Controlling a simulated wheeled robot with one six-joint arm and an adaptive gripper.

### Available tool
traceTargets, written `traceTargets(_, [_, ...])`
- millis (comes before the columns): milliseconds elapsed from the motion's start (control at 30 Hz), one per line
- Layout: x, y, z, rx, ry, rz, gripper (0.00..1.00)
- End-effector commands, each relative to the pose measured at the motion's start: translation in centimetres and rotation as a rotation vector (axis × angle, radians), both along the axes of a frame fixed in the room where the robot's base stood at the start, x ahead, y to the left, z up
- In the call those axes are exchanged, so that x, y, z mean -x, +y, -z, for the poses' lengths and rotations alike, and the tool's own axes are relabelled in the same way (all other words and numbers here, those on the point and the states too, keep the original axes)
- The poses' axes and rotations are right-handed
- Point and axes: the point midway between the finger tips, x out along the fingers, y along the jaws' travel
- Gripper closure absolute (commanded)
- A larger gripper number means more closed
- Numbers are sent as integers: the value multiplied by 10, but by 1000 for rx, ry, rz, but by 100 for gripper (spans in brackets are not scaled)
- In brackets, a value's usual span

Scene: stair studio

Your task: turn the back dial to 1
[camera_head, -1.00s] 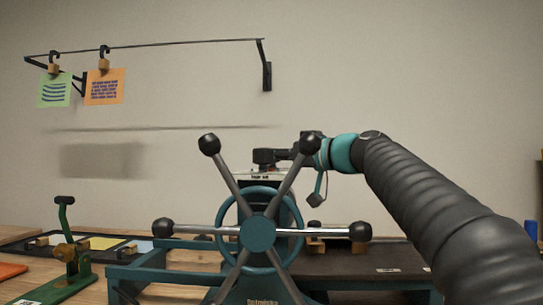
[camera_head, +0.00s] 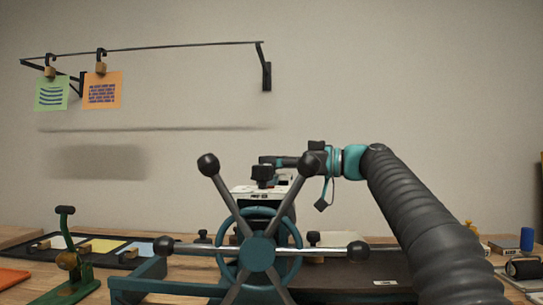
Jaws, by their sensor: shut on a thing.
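A machine with a white top panel (camera_head: 246,191) stands behind a large teal spoked wheel (camera_head: 259,253). A black dial (camera_head: 263,172) stands upright on the panel. My gripper (camera_head: 268,160) reaches in from the right, level with the top of this dial and seemingly just behind it. It is shut on what appears to be the back dial, which is mostly hidden behind the near black dial. A black ball on a wheel spoke (camera_head: 311,164) covers part of my wrist. The dial marks are too small to read.
A green lever stand (camera_head: 72,262) and a dark tray with coloured panels (camera_head: 103,246) are at left. A blue cylinder (camera_head: 527,239) and other small items are at right. A wall rail (camera_head: 160,46) holds green and orange notes. The wheel spokes stand close before my wrist.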

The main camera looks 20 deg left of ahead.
Motion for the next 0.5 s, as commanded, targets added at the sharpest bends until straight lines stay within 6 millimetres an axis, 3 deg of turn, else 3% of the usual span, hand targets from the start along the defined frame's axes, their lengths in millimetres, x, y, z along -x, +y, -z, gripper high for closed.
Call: traceTargets(500, [1, 1, 1, 2, 0, -63, 100])
